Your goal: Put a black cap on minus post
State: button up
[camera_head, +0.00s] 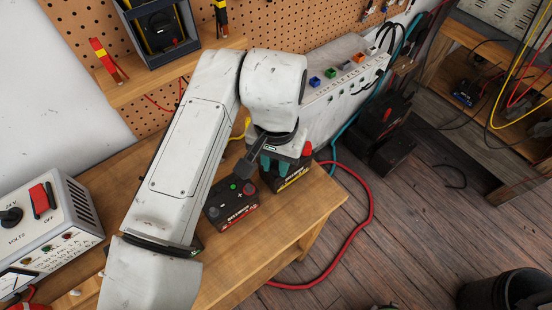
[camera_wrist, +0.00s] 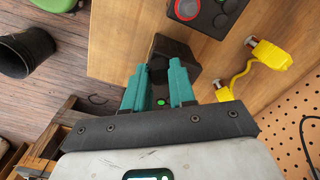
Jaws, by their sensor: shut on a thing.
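In the head view, a black battery (camera_head: 290,180) with a yellow-edged label stands near the table's right end. A red cap (camera_head: 307,148) sits at its right side. My gripper (camera_head: 274,164) has teal fingers pointing down just over the battery's left part. In the wrist view the fingers (camera_wrist: 160,84) are close together over the dark battery top (camera_wrist: 178,58). They are shut on a small dark thing, probably a black cap, mostly hidden between them. The minus post is hidden by the gripper, and I cannot tell whether the held thing touches it.
A black tester (camera_head: 232,206) with knobs and a green light lies left of the battery. A yellow clip lead (camera_wrist: 265,55) lies on the wooden table (camera_head: 262,250). A grey power box (camera_head: 335,85) stands behind. The table's right edge is close, with a red cable beyond.

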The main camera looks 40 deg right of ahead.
aim_at(276, 166)
jog(key=o, duration=0.9)
jog(key=shift+c, duration=0.2)
notch_tip(276, 166, up, 11)
jog(key=shift+b, duration=0.3)
jog(key=shift+f, duration=0.1)
